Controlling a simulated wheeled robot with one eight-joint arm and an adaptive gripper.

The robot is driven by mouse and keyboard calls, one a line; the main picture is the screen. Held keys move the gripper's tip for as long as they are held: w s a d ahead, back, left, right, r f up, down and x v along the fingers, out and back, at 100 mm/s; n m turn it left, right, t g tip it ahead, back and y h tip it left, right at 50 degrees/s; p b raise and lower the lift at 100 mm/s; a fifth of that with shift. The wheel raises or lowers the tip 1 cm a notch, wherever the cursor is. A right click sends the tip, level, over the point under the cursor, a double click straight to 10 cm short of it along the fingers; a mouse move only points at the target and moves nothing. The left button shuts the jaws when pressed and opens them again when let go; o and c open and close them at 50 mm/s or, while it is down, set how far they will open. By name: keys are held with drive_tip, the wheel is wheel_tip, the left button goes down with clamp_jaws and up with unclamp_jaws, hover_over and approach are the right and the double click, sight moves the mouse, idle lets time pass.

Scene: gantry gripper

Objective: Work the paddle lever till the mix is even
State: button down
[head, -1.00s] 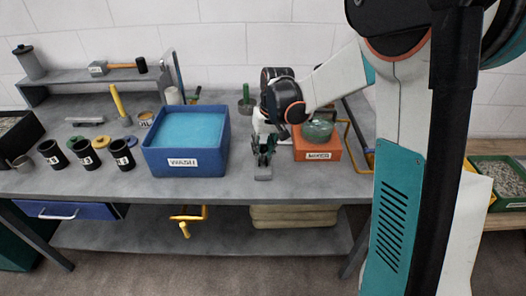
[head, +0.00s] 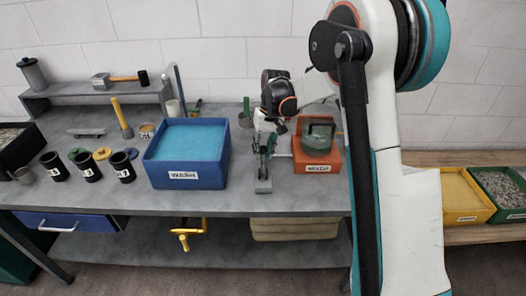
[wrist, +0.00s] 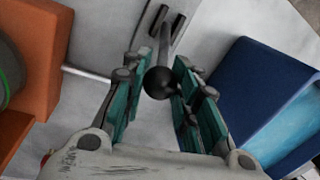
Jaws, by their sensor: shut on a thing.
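The mixer (head: 318,168) is an orange box with a label on its front, right of the blue wash tub on the bench. A green bowl (head: 319,138) sits on top of it. In the wrist view, a thin metal rod (wrist: 85,73) reaches from the orange mixer (wrist: 45,45) toward my fingers. A black ball knob (wrist: 158,83) with a dark shaft lies between the fingers. My gripper (wrist: 164,64) is shut on this knob. In the head view, my gripper (head: 264,146) hangs just left of the mixer. The bowl's contents cannot be seen.
The blue wash tub (head: 186,178) stands close left of my gripper. A small grey block (head: 263,186) is at the bench's front edge. Several black cups (head: 88,165) stand far left. Yellow (head: 462,200) and green (head: 503,190) trays are on the right bench.

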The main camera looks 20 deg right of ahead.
drive_tip(key=shift+w+d+f, duration=0.15)
drive_tip(key=shift+w, duration=0.25)
drive_tip(key=c, duration=1.3)
unclamp_jaws()
drive_tip(key=shift+w+f, duration=0.1)
drive_tip(key=r, duration=0.4)
drive_tip(key=d+r, duration=0.1)
drive_tip(key=r, duration=0.7)
drive_tip(key=shift+d, duration=0.4)
